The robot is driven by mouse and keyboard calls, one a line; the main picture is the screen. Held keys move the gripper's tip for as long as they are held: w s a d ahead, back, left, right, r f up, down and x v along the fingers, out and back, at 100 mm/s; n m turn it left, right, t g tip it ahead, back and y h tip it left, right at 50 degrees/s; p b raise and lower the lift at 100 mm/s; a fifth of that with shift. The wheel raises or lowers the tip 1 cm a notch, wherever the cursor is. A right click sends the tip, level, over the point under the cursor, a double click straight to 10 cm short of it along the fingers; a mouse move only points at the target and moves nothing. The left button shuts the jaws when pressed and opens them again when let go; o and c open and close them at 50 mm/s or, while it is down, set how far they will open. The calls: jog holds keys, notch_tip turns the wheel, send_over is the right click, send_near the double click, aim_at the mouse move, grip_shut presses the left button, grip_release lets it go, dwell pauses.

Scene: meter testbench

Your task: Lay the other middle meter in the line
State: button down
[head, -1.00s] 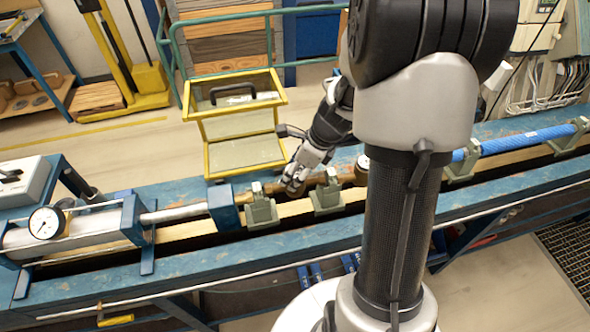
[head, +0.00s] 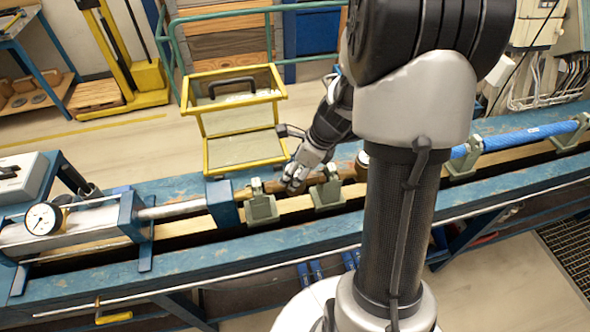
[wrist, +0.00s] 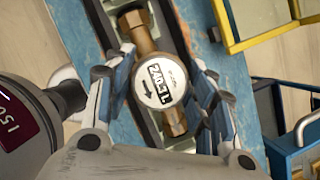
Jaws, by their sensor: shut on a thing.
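My gripper (head: 295,180) is shut on a brass meter (wrist: 148,45), with one finger on each side of its body. In the head view the gripper is over the line, between two green cradles (head: 262,208) (head: 328,196). The held meter is mostly hidden there by the fingers; brass shows on both sides of them, roughly along the line. I cannot tell whether it rests on the cradles. Another brass meter (head: 362,162) stands to the right, partly hidden by my arm.
The blue bench (head: 180,258) has a long dark trough. A clamp cylinder with a dial gauge (head: 42,219) and a blue end block (head: 222,204) are on the left. A blue pipe (head: 525,136) lies on the right. A yellow-framed open cover (head: 235,115) stands behind.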

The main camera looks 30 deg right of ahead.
jog(key=shift+f, duration=0.3)
dwell(0.5)
jog(key=c, duration=0.6)
grip_release()
jog(key=shift+c, duration=0.2)
notch_tip(320, 180, up, 9)
jog(key=p, duration=0.8)
jog(key=shift+p, duration=0.4)
